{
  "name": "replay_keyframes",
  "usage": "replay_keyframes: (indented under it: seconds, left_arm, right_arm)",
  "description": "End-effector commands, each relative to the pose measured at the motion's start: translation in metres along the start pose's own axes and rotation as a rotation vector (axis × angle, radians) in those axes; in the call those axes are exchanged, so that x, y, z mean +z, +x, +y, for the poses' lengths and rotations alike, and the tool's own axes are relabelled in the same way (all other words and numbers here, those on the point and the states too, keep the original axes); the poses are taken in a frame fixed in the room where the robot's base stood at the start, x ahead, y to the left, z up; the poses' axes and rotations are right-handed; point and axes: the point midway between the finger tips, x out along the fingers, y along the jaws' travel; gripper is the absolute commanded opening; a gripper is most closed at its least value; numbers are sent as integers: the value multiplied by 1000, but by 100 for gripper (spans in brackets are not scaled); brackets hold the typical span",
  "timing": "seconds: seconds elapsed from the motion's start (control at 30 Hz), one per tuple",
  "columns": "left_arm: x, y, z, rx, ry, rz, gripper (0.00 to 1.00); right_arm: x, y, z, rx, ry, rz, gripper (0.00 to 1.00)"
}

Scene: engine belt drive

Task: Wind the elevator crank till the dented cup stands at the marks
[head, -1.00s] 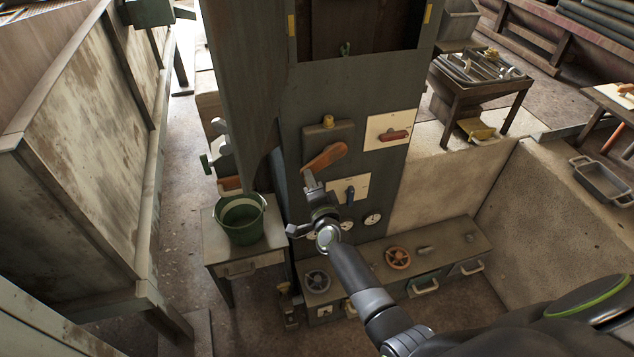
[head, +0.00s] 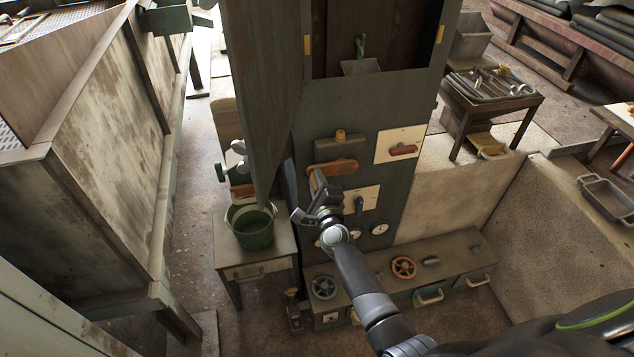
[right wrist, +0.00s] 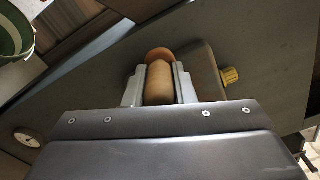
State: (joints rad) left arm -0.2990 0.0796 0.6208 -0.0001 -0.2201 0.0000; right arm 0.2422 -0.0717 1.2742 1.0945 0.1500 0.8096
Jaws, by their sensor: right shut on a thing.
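The elevator crank has a wooden orange handle (head: 340,166) on the front of the dark casing. My right gripper (head: 318,180) is at the handle's left end. In the right wrist view the handle (right wrist: 160,82) sits between both fingers, and the gripper is shut on it. A grey cup (head: 362,67) shows at the lower edge of the casing's window; I cannot tell whether it is dented. Yellow marks, left (head: 307,44) and right (head: 440,34), flank the window above the cup's level. My left gripper is not in view.
A yellow knob (head: 340,135) sits just above the crank, and a plate with a red lever (head: 403,149) is to its right. A green bucket (head: 254,238) stands on a small table at left. A bench with handwheels (head: 403,267) lies below.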

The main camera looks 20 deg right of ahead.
Motion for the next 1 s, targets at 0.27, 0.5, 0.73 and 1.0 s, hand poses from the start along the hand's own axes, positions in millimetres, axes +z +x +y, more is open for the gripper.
replay_keyframes:
  seconds: [0.27,0.5,0.73,1.0]
  left_arm:
    - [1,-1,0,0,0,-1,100]
    - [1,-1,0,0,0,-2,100]
    - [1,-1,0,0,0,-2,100]
    - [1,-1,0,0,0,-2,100]
  right_arm:
    - [1,0,-2,-2,13,-1,0]
    - [1,1,-2,-3,11,-1,30]
    - [0,0,-2,-2,10,0,45]
    - [1,0,-1,-1,10,0,45]
